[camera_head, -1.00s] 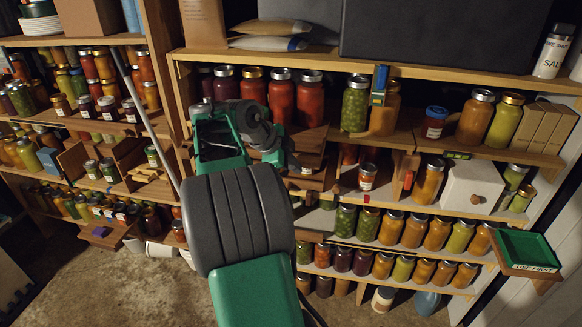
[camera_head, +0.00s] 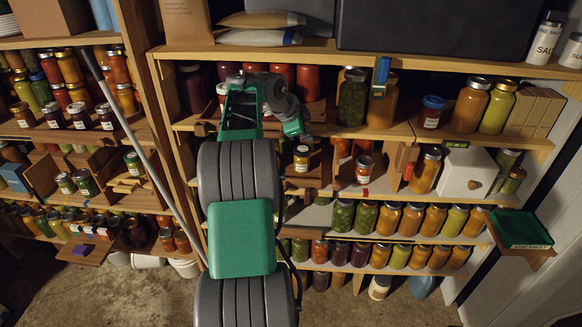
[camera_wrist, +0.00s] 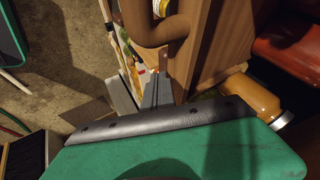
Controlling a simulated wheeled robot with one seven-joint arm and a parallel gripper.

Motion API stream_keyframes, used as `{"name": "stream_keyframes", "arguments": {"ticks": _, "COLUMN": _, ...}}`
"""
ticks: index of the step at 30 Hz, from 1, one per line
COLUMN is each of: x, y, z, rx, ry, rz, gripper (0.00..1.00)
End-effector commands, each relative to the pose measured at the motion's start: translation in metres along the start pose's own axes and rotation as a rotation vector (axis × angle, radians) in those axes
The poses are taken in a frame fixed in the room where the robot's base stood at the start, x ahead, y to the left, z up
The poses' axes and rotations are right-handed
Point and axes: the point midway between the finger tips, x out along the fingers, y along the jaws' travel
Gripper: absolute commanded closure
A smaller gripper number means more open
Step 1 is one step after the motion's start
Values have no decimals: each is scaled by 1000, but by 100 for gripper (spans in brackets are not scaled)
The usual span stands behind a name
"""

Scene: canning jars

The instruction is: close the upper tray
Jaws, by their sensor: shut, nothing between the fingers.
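A wooden tray (camera_head: 306,183) with a small orange jar (camera_head: 302,158) on it stands in the middle bay of the shelf; I cannot tell for sure that it is the upper tray. My gripper (camera_head: 296,128) is in front of this bay, above and close to the jar; its fingers are hard to see in the head view. In the wrist view my gripper (camera_wrist: 157,88) is shut and empty, its grey fingers side by side. They point at a wooden panel (camera_wrist: 215,45) with a thick brown curved bar (camera_wrist: 152,28). Whether they touch it is unclear.
Jars crowd the shelves around the arm. A red-labelled jar (camera_head: 364,168) and a white box (camera_head: 466,172) stand to the right. A green tray (camera_head: 520,229) juts out at the far right. A grey pole (camera_head: 140,150) leans at left. The floor (camera_head: 380,310) in front is bare.

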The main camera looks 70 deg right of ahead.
Motion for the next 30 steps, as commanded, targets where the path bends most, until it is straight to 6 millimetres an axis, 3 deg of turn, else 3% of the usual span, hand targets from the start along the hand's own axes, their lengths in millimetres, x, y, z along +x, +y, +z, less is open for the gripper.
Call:
{"name": "stream_keyframes", "arguments": {"ticks": 14, "x": -4, "y": 0, "z": 11, "rx": -15, "ry": -8, "rz": -9, "gripper": 100}}
{"name": "stream_keyframes", "arguments": {"ticks": 20, "x": -13, "y": 28, "z": 16, "rx": -14, "ry": -9, "rz": -12, "gripper": 100}}
{"name": "stream_keyframes", "arguments": {"ticks": 21, "x": -17, "y": 37, "z": 17, "rx": -13, "ry": -9, "rz": -13, "gripper": 100}}
{"name": "stream_keyframes", "arguments": {"ticks": 24, "x": -56, "y": 30, "z": 13, "rx": -14, "ry": -10, "rz": -14, "gripper": 100}}
{"name": "stream_keyframes", "arguments": {"ticks": 30, "x": -104, "y": 31, "z": 10, "rx": -11, "ry": -8, "rz": -9, "gripper": 100}}
